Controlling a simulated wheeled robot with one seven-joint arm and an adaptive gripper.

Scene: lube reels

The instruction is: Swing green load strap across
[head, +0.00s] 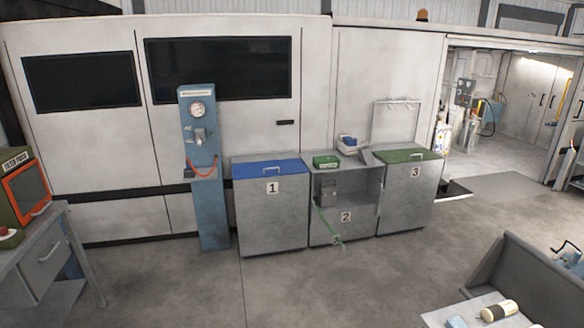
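A green load strap (328,226) slants down the front of the grey cabinet marked 2 (360,226). Its upper end is near the left edge of the cabinet's open bay. It runs down and to the right, and its lower end is near the cabinet's bottom edge. How either end is fixed is too small to tell. My gripper is not in view.
Cabinet 1 (272,215) with a blue lid and cabinet 3 (411,200) with a green lid flank it. A green box (326,162) sits on top of cabinet 2. A blue gauge post (209,215) stands left. The floor (330,285) in front is clear.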

